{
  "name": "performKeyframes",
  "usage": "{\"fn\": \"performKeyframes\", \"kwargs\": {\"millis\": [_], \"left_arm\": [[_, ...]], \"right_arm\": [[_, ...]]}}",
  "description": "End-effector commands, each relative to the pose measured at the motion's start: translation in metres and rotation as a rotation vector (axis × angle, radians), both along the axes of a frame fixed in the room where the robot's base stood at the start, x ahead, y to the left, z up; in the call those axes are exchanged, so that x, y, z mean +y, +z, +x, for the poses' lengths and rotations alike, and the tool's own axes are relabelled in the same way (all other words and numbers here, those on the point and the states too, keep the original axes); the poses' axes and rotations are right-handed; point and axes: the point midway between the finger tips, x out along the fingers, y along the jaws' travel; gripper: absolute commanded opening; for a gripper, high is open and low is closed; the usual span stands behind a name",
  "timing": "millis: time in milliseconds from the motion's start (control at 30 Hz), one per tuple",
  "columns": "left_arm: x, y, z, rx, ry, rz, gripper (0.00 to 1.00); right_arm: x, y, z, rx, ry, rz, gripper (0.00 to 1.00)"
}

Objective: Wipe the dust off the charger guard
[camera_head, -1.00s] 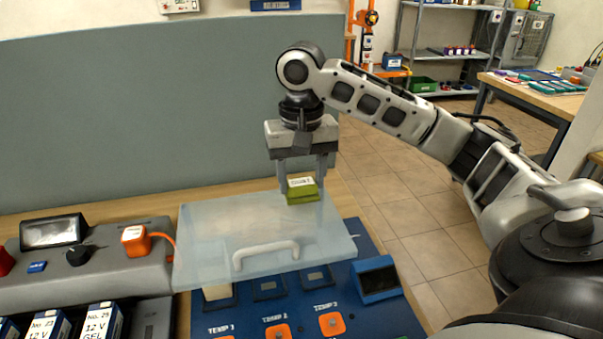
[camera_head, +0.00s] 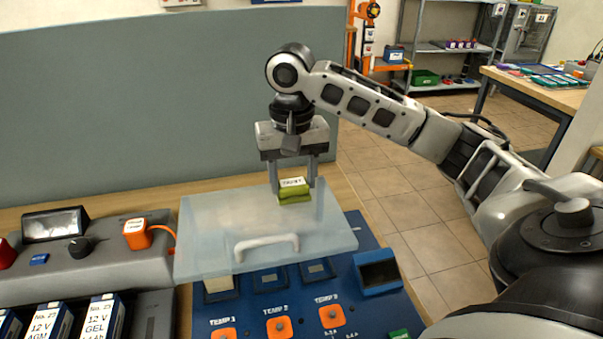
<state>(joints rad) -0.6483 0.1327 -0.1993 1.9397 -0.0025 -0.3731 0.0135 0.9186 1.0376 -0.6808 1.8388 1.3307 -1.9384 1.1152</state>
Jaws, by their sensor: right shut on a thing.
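The charger guard (camera_head: 215,235) is a clear, pale blue panel with a white handle (camera_head: 266,244) near its front edge. A hazy, whitish film lies on its upper middle. My right gripper (camera_head: 294,188) is shut on a green sponge (camera_head: 294,197) with a white label on top. The sponge is over the right part of the guard, by its far edge; I cannot tell for sure whether it touches the surface. My left gripper is not in view.
A blue panel (camera_head: 362,318) with orange buttons lies under and in front of the guard. A grey charger unit (camera_head: 105,256) and several batteries (camera_head: 98,318) stand at left. A grey partition (camera_head: 130,120) rises behind. Tiled floor is open at right.

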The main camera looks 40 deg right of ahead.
Motion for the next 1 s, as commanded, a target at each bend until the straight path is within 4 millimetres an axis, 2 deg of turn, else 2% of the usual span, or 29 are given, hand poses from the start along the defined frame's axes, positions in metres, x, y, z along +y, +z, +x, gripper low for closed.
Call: {"fn": "performKeyframes", "kwargs": {"millis": [167, 367, 700, 1000], "left_arm": [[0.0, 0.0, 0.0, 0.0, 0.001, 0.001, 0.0], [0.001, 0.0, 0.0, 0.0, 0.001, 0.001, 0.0], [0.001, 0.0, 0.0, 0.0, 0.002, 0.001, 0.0], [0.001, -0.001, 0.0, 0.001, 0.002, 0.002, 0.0]], "right_arm": [[0.012, 0.001, 0.007, 0.0, 0.0, 0.0, 0.32], [0.017, 0.001, 0.01, 0.0, -0.001, 0.0, 0.32], [0.041, -0.002, 0.023, 0.0, 0.0, -0.001, 0.32], [0.052, -0.003, 0.028, 0.001, 0.001, 0.002, 0.32]]}}
